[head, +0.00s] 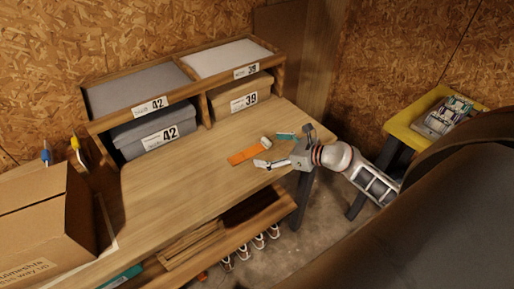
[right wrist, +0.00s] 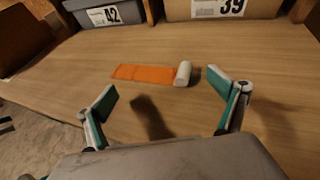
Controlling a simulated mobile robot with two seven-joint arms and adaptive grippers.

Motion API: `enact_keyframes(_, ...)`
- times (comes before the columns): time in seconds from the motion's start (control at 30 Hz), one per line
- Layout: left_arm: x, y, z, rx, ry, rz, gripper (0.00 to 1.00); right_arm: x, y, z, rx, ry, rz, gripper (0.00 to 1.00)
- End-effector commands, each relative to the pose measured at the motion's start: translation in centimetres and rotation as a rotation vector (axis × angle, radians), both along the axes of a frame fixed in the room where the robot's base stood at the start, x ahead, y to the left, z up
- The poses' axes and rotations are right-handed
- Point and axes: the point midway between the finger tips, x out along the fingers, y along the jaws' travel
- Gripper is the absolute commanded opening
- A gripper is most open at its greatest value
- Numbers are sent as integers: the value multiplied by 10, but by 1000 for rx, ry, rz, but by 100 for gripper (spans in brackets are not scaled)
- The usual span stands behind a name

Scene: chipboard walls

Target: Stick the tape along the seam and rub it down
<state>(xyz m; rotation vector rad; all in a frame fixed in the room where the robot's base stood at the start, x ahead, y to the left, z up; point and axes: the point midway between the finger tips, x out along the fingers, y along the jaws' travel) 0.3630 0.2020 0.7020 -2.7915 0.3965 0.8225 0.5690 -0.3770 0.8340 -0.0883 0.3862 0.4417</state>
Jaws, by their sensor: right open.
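An orange strip (head: 243,155), which looks like the tape, lies flat on the wooden bench top (head: 190,180). A short white cylinder (head: 266,142) lies at its right end. My right gripper (head: 273,150) is open and empty over the bench, beside the white cylinder. The right wrist view shows the orange strip (right wrist: 145,74) and the white cylinder (right wrist: 183,73) beyond the spread fingers (right wrist: 162,88). A brown cardboard box (head: 40,225) stands at the left of the head view. My left gripper is not in view.
A wooden shelf (head: 205,105) at the back of the bench holds a grey box (head: 140,140) marked 42 and a tan box (head: 233,90) marked 39. A yellow stand (head: 408,122) with a tray is at right. The bench's middle is clear.

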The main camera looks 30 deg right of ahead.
Motion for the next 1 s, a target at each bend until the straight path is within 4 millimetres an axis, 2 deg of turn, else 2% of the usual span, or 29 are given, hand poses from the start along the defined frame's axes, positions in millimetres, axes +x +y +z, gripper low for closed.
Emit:
enact_keyframes(0.03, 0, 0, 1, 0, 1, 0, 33, 8, 3, 0, 3, -2, -2, 95)
enact_keyframes(0.2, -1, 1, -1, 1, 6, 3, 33, 24, 10, -9, 2, -1, -2, 95)
enact_keyframes(0.5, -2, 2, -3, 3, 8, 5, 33, 27, 12, -11, 0, 0, -1, 95)
enact_keyframes(0.83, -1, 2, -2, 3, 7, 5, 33, 27, 12, -11, 1, 0, 0, 28)
enact_keyframes(1.0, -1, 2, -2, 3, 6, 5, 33, 27, 12, -11, 1, 0, 0, 27)
